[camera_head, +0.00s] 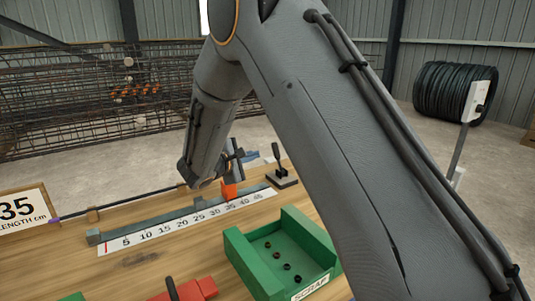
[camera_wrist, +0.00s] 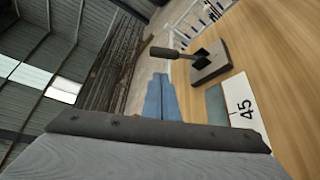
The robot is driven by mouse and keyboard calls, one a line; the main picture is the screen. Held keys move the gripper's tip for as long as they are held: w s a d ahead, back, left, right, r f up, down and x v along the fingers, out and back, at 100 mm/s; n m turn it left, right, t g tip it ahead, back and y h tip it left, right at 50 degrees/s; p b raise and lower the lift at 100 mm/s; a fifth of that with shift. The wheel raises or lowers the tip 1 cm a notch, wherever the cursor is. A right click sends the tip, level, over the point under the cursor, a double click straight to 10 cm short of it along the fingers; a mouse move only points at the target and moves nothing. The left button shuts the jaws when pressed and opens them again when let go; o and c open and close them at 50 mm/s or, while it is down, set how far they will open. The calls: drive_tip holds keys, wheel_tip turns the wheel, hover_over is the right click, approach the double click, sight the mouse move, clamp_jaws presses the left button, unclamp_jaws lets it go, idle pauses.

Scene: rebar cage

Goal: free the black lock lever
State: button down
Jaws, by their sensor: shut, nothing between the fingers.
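The black lock lever (camera_head: 276,152) stands nearly upright, tilted slightly left, on a dark flat base (camera_head: 284,179) at the far end of the ruler. In the wrist view the blue-grey fingers of my gripper (camera_wrist: 161,78) are together and empty. Their tips appear apart from the lever.
An orange block (camera_head: 229,190) stands at the length ruler (camera_head: 185,220). A thin bar (camera_head: 125,204) lies behind it on small supports. The green scrap tray (camera_head: 243,262) holds several dark bits. A red device (camera_head: 193,291) is at the front edge. A rebar cage (camera_head: 60,95) stands behind.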

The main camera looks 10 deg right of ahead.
sight(278, 157)
drive_tip(key=shift+a, duration=0.1)
drive_tip(key=p+x, duration=0.1)
drive_tip(key=x, duration=0.9)
drive_tip(key=shift+p, duration=0.35)
drive_tip(key=shift+b, duration=0.4)
